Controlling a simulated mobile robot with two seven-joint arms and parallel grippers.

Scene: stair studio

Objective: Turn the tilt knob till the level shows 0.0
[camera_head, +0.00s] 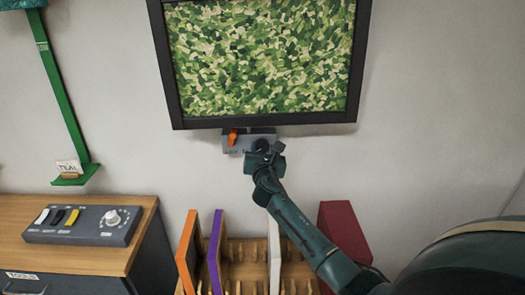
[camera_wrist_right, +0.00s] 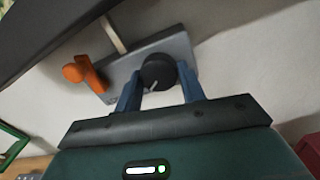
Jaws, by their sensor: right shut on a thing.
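The grey control box (camera_head: 236,143) is on the wall under the framed green picture (camera_head: 262,58). In the right wrist view, the round black tilt knob (camera_wrist_right: 158,70) with a pale pointer line sits on the box (camera_wrist_right: 184,47). My right gripper (camera_wrist_right: 160,82) has its two blue fingers shut on the sides of the knob. In the head view the right gripper (camera_head: 263,152) covers the box's right part. An orange lever (camera_wrist_right: 84,73) stands on the box to the left of the knob. No level reading is legible in either view. My left gripper is not in view.
A wooden cabinet (camera_head: 80,259) at the left bears a grey switch panel (camera_head: 85,225) with a white dial. A rack with orange (camera_head: 187,250), purple (camera_head: 215,252) and white boards and a dark red block (camera_head: 343,230) stand below the box. A green bracket (camera_head: 65,110) hangs at the left.

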